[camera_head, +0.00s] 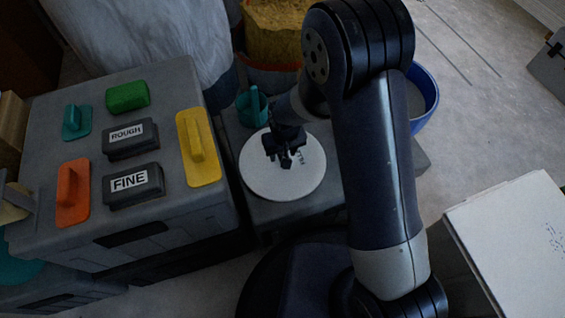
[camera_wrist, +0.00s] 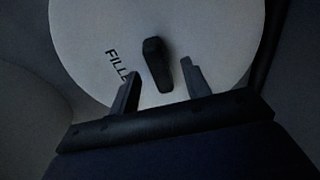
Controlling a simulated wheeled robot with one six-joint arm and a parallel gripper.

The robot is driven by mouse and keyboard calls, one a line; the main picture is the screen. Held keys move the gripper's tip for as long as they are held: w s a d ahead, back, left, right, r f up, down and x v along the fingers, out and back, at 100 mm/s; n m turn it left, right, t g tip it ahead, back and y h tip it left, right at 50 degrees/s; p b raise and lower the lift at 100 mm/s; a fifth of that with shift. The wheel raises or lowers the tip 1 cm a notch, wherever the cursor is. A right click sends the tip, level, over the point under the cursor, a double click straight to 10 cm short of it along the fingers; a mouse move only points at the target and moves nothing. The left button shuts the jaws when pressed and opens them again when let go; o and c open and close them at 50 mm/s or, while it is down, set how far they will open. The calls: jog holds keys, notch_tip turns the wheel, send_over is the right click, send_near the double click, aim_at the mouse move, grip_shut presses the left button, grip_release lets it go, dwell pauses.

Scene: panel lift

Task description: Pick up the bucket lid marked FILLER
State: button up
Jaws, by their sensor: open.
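The bucket lid (camera_head: 262,184) is a white disc lying on a grey surface in the middle of the head view. It also shows in the wrist view (camera_wrist: 210,35), with dark letters reading "FILL" and the rest hidden behind a finger. A dark upright grip (camera_wrist: 156,64) stands at the middle of the lid. My gripper (camera_head: 286,160) is over the lid. In the wrist view my gripper (camera_wrist: 158,72) is open, with one finger on either side of the grip's near end. I cannot tell whether the fingers touch it.
A grey case (camera_head: 150,225) at left holds a yellow float (camera_head: 199,148), an orange float (camera_head: 73,193) and blocks marked ROUGH (camera_head: 131,139) and FINE (camera_head: 133,186). A teal cup (camera_head: 252,107) stands behind the lid. A blue bucket (camera_head: 428,92) and a white panel (camera_head: 520,245) are at right.

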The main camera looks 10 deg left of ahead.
jog(key=shift+w+f, duration=0.15)
jog(key=shift+f, duration=0.75)
jog(key=shift+r, duration=0.1)
grip_shut()
